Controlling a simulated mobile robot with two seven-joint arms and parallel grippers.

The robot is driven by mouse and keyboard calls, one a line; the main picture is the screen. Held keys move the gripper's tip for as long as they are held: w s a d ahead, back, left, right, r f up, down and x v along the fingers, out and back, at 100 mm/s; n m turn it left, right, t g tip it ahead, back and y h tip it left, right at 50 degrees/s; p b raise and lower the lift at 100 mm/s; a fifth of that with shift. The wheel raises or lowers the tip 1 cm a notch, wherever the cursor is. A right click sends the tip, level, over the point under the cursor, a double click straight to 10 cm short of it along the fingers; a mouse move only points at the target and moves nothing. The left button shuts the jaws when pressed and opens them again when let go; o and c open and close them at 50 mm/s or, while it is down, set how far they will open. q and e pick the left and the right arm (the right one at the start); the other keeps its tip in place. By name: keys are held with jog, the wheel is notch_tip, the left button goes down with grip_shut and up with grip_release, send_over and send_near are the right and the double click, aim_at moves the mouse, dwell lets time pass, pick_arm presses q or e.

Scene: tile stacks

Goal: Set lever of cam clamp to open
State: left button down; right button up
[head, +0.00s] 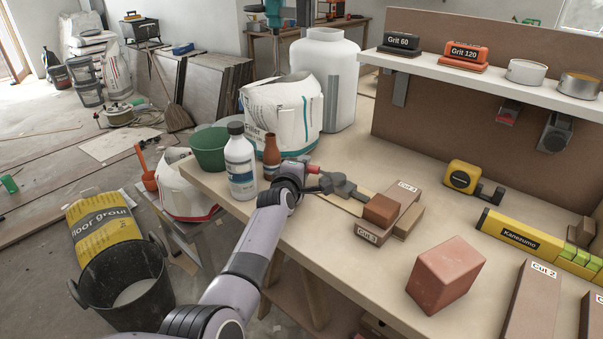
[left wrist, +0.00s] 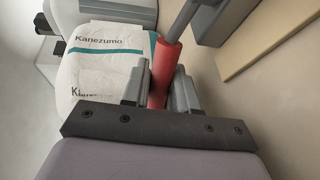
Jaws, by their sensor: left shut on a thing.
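The cam clamp (head: 343,186) is a dark grey body at the back left edge of the workbench, beside the Cut 3 pieces. Its lever has a red grip (head: 313,169) that points left, toward my arm. In the left wrist view the red grip (left wrist: 166,62) lies between the two fingers, with a grey shaft running up from it toward the clamp's grey body (left wrist: 221,18). My left gripper (left wrist: 159,90) is shut on the red grip. In the head view the fingers are mostly hidden by my own wrist. My right gripper is not in view.
A white bottle (head: 240,165) and a brown bottle (head: 271,157) stand close to my left wrist. A green bowl (head: 209,149) and a filler bag (head: 281,112) are behind. A reddish block (head: 446,274) stands in front.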

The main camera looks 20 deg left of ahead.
pick_arm(q)
jog(key=shift+a+r, duration=0.1)
jog(key=shift+a, duration=0.1)
jog(key=c, duration=1)
grip_release()
jog(key=shift+s, duration=0.1)
jog(key=shift+d, duration=0.15)
jog(key=shift+s+d+r+p, duration=0.1)
jog(key=shift+s+p, duration=0.2)
jog(key=shift+p, duration=0.3)
jog(key=s+p, duration=0.2)
jog(key=p, duration=0.1)
jog(key=s+r+p, duration=0.1)
jog(key=s+p, duration=0.1)
jog(key=p, duration=0.1)
jog(key=shift+s+r, duration=0.1)
jog(key=shift+s, duration=0.15)
jog(key=shift+s+p, duration=0.5)
jog(key=shift+s, duration=0.45)
